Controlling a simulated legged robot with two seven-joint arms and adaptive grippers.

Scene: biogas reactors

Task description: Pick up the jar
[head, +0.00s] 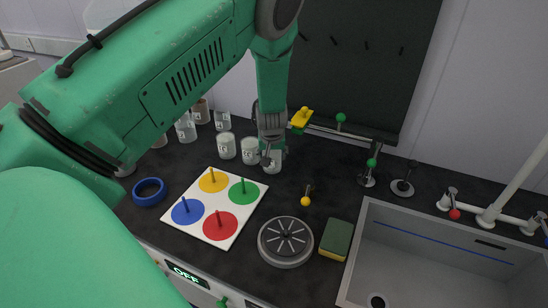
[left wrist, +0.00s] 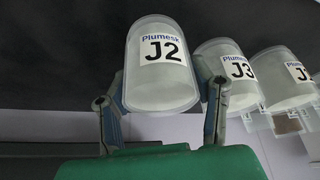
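Several whitish jars with labels stand in a row on the dark counter. The jar marked J2 (left wrist: 162,65) is between the fingers of my left gripper (left wrist: 160,85) in the left wrist view. One finger is at each side of it, close to its wall. I cannot tell whether they touch it. In the head view my left gripper (head: 269,150) points down at the right end of the row, partly hiding the jar (head: 273,162) there. The jar marked J3 (left wrist: 230,77) stands beside it. My right gripper is not in view.
Other jars (head: 227,146) and glass beakers (head: 186,128) stand to the left. A white board with coloured discs (head: 212,247), a blue ring (head: 149,192), a round grey plate (head: 286,262) and a sponge (head: 336,239) lie nearer. A sink (head: 360,245) is at right.

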